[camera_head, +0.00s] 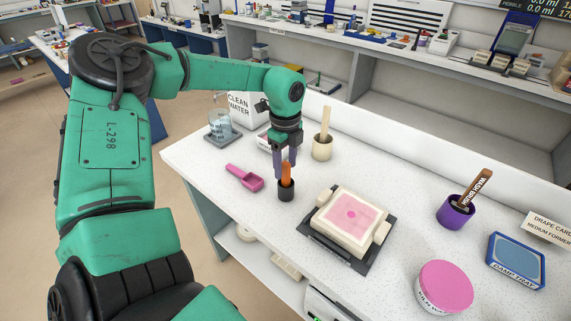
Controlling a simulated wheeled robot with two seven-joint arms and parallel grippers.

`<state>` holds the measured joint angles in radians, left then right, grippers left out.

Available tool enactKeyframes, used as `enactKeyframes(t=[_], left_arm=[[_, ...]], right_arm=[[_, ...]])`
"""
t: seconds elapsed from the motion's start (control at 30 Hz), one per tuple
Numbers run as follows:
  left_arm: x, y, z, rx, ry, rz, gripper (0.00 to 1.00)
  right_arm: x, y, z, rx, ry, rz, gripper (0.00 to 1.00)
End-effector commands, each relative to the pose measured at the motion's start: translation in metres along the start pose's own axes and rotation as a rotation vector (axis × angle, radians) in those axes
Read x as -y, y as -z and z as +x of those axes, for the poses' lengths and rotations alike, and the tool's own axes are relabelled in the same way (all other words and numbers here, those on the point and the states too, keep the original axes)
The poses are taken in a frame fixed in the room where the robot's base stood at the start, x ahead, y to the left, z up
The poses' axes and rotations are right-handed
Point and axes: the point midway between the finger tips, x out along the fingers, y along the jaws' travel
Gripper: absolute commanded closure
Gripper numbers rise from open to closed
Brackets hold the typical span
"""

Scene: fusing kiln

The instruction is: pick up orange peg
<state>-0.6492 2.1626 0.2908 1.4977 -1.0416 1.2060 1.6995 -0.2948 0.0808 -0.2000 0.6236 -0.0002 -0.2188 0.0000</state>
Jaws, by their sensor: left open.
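The orange peg (287,172) stands upright in a small dark cup (286,190) near the table's front left edge. My left gripper (286,170) points straight down over it. Its two dark fingers are apart, and the upper part of the peg shows between or just in front of them. I cannot tell whether the fingers touch the peg. The peg's lower end is hidden in the cup. My right gripper is out of view.
On the white table (390,250) a pink scoop (244,178) lies left of the cup. A cream holder with a wooden stick (322,146) stands behind. A cream mould with a pink top (350,216) is to the right, beside a purple cup (455,212) and pink-lidded jar (444,286).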

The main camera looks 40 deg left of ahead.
Motion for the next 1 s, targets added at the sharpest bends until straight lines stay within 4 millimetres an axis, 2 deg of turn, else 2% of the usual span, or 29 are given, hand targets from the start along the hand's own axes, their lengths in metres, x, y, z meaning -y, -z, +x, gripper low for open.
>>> enactKeyframes(t=[0.07, 0.17, 0.2, 0.23, 0.6, 0.67, 0.9, 1.0], left_arm=[[0.000, 0.000, 0.000, 0.000, 0.000, 0.000, 0.43], [0.000, 0.000, 0.000, 0.000, 0.000, 0.000, 0.77], [0.000, 0.000, 0.000, 0.000, 0.000, 0.000, 0.92], [0.000, 0.000, 0.000, 0.000, 0.000, 0.000, 1.00], [0.001, 0.000, -0.006, 0.001, 0.004, 0.001, 1.00], [0.002, 0.000, -0.015, 0.001, 0.006, 0.001, 1.00], [0.001, 0.000, -0.075, 0.003, 0.006, 0.000, 1.00], [0.001, 0.000, -0.094, 0.002, 0.001, -0.015, 1.00]], right_arm=[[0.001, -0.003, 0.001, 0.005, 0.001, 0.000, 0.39], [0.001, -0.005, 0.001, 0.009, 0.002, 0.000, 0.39], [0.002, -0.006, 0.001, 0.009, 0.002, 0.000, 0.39], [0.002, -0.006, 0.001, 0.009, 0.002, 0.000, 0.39], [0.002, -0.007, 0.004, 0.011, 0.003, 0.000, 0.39], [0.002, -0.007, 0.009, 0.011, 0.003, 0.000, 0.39], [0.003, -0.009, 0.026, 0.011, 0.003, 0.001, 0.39], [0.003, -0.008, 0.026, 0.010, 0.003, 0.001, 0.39]])
